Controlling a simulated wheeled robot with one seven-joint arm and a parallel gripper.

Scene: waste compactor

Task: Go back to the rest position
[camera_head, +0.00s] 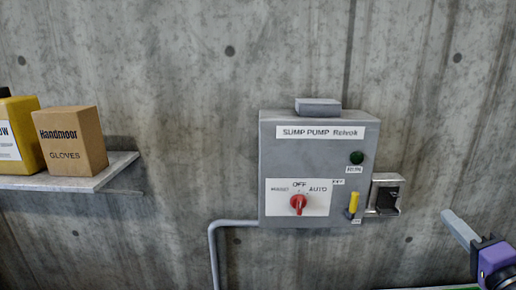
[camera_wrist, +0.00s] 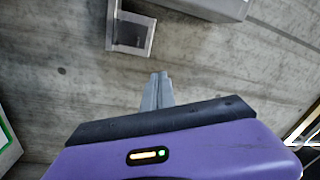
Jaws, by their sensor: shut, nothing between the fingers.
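My gripper (camera_head: 447,216) is at the lower right of the head view, to the right of and below the control box, with its grey fingers pointing up and left. In the wrist view, my gripper (camera_wrist: 159,76) has its two fingers together, with nothing between them. It is apart from the box and from the small holder beside it. Part of the arm is cut off by the picture's edge.
A grey sump pump box (camera_head: 273,160) with a red knob (camera_head: 298,203) and yellow lever (camera_head: 353,203) hangs on the concrete wall. A metal holder (camera_wrist: 131,30) is beside it. A shelf (camera_head: 60,184) at left bears a gloves box (camera_head: 72,141) and yellow container (camera_head: 22,137).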

